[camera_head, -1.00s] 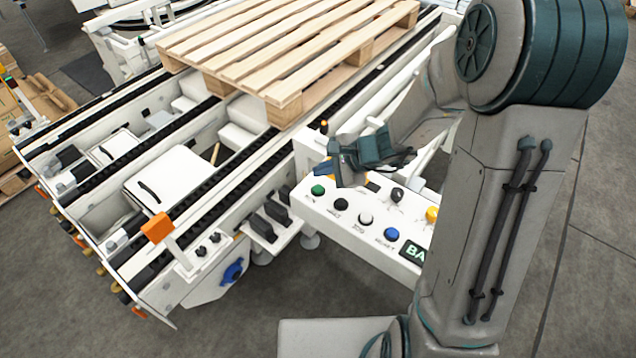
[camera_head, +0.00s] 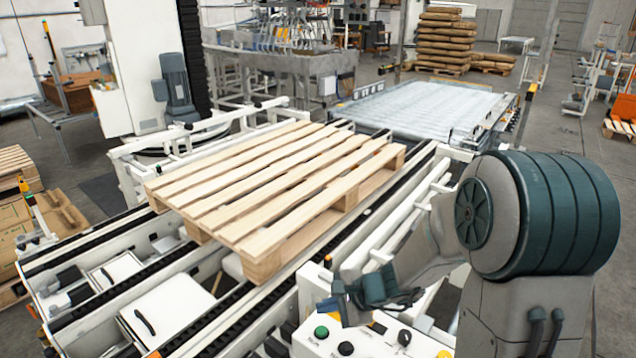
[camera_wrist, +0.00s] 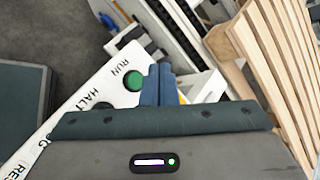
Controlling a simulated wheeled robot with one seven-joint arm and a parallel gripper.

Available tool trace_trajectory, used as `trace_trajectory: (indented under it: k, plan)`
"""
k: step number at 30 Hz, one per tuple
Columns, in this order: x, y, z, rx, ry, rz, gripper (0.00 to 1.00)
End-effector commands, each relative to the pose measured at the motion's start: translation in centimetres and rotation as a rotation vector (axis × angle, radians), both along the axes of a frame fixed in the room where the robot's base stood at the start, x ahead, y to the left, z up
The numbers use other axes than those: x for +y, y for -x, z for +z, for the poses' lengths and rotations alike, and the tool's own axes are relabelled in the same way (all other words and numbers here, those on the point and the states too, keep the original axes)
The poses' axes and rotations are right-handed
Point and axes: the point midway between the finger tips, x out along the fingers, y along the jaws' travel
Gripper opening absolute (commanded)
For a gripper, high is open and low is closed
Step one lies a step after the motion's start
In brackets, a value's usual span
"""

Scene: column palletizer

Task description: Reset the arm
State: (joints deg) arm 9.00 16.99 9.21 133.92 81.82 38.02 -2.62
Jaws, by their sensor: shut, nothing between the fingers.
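My gripper (camera_head: 338,306) hangs over the far left end of the white control panel (camera_head: 372,343) in the head view, with my arm bent down to it. In the wrist view my gripper's blue fingers (camera_wrist: 157,84) are together with nothing between them. They show beside the green RUN button (camera_wrist: 134,81), apparently above the panel; I cannot tell the exact height. The green button also shows in the head view (camera_head: 321,332), just left of and below the fingers. The panel's lower part is cut off by the head view's bottom edge.
A wooden pallet (camera_head: 300,190) lies on the chain conveyor (camera_head: 205,318) just beyond my gripper. A roller conveyor (camera_head: 425,108) extends behind it. Wrapped stacked sacks (camera_head: 446,42) stand far back. Grey floor (camera_head: 575,140) is open at the right.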

Motion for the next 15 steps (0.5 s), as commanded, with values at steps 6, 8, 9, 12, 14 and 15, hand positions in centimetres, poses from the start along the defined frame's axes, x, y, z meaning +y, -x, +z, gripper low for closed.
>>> trace_trajectory:
  k: [6,8,9,12,14,15]
  plan:
    - [-0.3,3.7,4.4,-0.112,0.134,0.238,0.0]
    - [-0.7,5.3,5.8,-0.149,0.197,0.331,0.0]
    - [-1.1,6.4,6.6,-0.172,0.24,0.394,0.0]
    - [-2.4,9.0,8.5,-0.225,0.357,0.54,0.0]
    - [-3.5,10.5,9.5,-0.251,0.433,0.622,0.0]
    - [-4.2,11.4,10.2,-0.268,0.485,0.674,0.0]
